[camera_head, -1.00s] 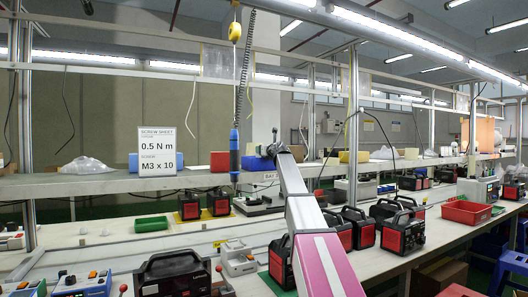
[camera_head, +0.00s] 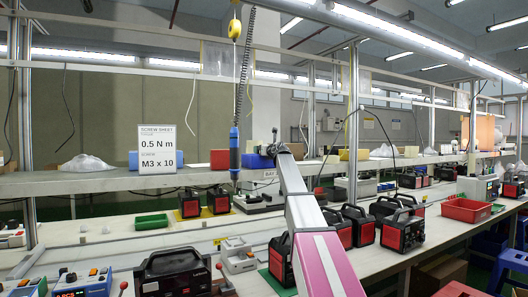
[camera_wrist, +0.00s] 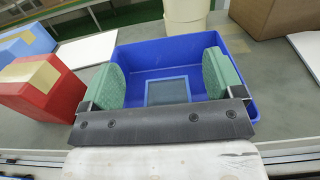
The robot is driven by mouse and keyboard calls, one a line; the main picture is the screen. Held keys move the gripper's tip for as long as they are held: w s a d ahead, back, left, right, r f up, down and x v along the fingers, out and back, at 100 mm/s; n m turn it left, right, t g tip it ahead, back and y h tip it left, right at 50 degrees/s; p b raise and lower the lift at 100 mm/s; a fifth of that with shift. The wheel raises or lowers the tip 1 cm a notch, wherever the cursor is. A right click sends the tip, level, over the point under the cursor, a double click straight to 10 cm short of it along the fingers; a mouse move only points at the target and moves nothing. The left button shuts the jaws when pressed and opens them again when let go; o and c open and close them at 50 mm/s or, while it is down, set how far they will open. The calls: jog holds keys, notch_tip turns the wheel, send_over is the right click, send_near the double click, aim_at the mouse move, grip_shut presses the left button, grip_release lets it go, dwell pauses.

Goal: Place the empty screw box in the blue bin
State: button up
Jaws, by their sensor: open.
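The blue bin (camera_wrist: 143,58) stands on the shelf, and its blue side also shows in the head view (camera_head: 256,161). My gripper (camera_wrist: 162,78) is open, its two green pads apart over the bin's near part. Nothing is held between the pads. Inside the bin, a grey-blue rectangle with a lighter blue border (camera_wrist: 167,91) shows between the pads; I cannot tell whether it is a box or the bin's floor. A small green open tray (camera_head: 151,221) sits on the lower bench at left; I cannot tell whether it is the screw box.
A blue screwdriver (camera_head: 234,152) hangs left of my gripper. Black-red power stations line the bench.

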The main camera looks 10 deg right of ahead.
jog(key=shift+r, duration=0.45)
jog(key=v, duration=1.2)
jog(key=shift+r, duration=0.2)
